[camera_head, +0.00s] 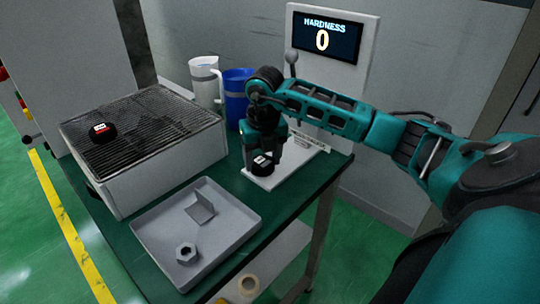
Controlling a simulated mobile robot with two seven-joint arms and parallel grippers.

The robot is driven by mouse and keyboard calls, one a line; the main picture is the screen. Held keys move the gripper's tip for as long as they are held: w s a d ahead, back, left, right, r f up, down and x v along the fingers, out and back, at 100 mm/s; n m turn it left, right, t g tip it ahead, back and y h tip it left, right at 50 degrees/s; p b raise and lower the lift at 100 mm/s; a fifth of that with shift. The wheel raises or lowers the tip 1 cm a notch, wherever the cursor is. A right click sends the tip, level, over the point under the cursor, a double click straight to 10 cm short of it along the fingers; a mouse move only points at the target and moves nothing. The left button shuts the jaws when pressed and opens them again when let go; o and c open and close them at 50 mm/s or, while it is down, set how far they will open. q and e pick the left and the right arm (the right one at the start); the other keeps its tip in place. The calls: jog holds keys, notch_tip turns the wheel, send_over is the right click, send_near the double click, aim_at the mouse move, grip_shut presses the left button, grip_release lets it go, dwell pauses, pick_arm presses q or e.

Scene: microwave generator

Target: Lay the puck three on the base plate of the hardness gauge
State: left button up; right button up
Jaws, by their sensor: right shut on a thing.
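My right gripper (265,152) points down over the base plate (263,182) of the hardness gauge (369,32). It is shut on a black puck with a white label (262,168). The puck is at the plate's near left part, and I cannot tell whether it touches the plate. The number on its label is too small to read. The gauge's screen (323,38) reads HARDNESS 0. Another black puck, with a white and red label (103,132), lies on the ribbed top of the white box at left. My left gripper is not in view.
A grey tray (150,245) with a hex nut (186,253) and an angled bracket (200,207) lies at the front of the green table. A white jug (205,85) and a blue cup (236,98) stand behind the gripper. The white ribbed box (165,165) fills the table's left side.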

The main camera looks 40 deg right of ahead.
aim_at(272, 161)
jog(key=d, duration=0.1)
jog(key=d+f, duration=0.1)
jog(key=shift+d, duration=0.35)
jog(key=shift+w, duration=0.1)
jog(key=shift+f, duration=0.2)
jog(key=o, duration=1.1)
jog(key=r, duration=0.4)
jog(key=s+r, duration=0.1)
jog(key=r, duration=0.7)
jog(key=shift+s+a+r+p, duration=0.1)
jog(key=shift+s+a+p, duration=0.1)
jog(key=shift+a+p, duration=0.15)
